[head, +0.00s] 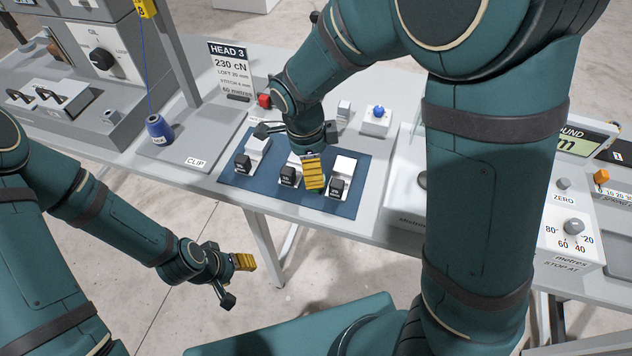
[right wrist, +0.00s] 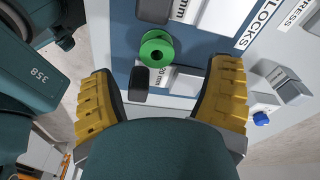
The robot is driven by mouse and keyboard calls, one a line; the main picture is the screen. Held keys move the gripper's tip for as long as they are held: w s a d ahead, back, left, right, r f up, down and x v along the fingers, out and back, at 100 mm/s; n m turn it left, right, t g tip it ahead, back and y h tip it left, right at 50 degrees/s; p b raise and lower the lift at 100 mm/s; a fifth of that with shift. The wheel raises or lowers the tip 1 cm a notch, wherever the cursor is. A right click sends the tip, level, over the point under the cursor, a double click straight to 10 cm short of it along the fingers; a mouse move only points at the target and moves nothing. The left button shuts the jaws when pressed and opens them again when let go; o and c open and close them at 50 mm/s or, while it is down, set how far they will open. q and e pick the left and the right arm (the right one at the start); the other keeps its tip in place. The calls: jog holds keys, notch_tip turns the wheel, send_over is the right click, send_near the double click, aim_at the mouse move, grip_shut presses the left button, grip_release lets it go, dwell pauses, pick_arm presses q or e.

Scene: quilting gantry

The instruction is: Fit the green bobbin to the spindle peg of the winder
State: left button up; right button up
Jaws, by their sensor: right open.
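The green bobbin (right wrist: 157,47) shows in the right wrist view, with a dark hole in its centre. It lies over the blue mat, ahead of and between the spread yellow fingers of my right gripper (right wrist: 165,70), which is open and empty.
White blocks with black pieces (head: 243,163) stand on the mat near the right gripper. A blue spool (head: 158,129) with thread stands on the clip plate at left. A blue button box (head: 376,121) and a sign (head: 231,72) stand behind. The floor before the table is open.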

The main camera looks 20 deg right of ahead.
jog(key=shift+s+d+f+b, duration=0.15)
jog(key=shift+f+b, duration=0.3)
jog(key=shift+f, duration=0.9)
jog(key=shift+s+d+f+b, duration=0.15)
jog(key=shift+f+b, duration=0.3)
jog(key=shift+f, duration=0.9)
jog(key=c, duration=0.9)
jog(key=shift+c, duration=0.5)
notch_tip(320, 180, up, 9)
jog(key=p, duration=0.2)
jog(key=shift+f+p, duration=0.15)
jog(key=shift+p, duration=0.25)
jog(key=shift+r, duration=0.7)
